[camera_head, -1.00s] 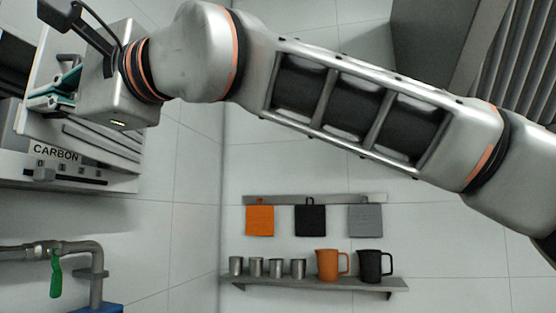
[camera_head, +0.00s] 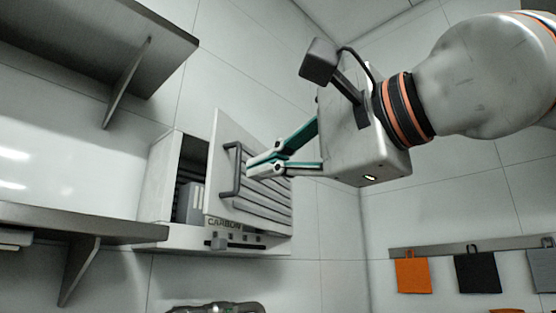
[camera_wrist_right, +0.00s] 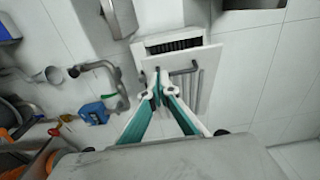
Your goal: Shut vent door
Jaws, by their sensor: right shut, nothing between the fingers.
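The vent door (camera_head: 262,199) is a light slatted panel with a dark bar handle (camera_head: 232,170) on the wall vent box (camera_head: 160,190), marked CARBON. It stands partly open, with a dark gap at its left showing the inside. My right gripper (camera_head: 252,166) is shut and empty, its fingertips close to the handle and door face; I cannot tell whether they touch. In the right wrist view the door (camera_wrist_right: 205,88), handle (camera_wrist_right: 184,72) and dark vent opening (camera_wrist_right: 175,45) show beyond the fingertips (camera_wrist_right: 154,90). My left gripper is not in view.
Metal shelves with brackets (camera_head: 122,85) are on the wall left of the vent. Orange (camera_head: 413,275) and dark (camera_head: 478,272) cloths hang from a rail at lower right. Pipes (camera_wrist_right: 100,70) and a blue item (camera_wrist_right: 94,112) show in the right wrist view.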

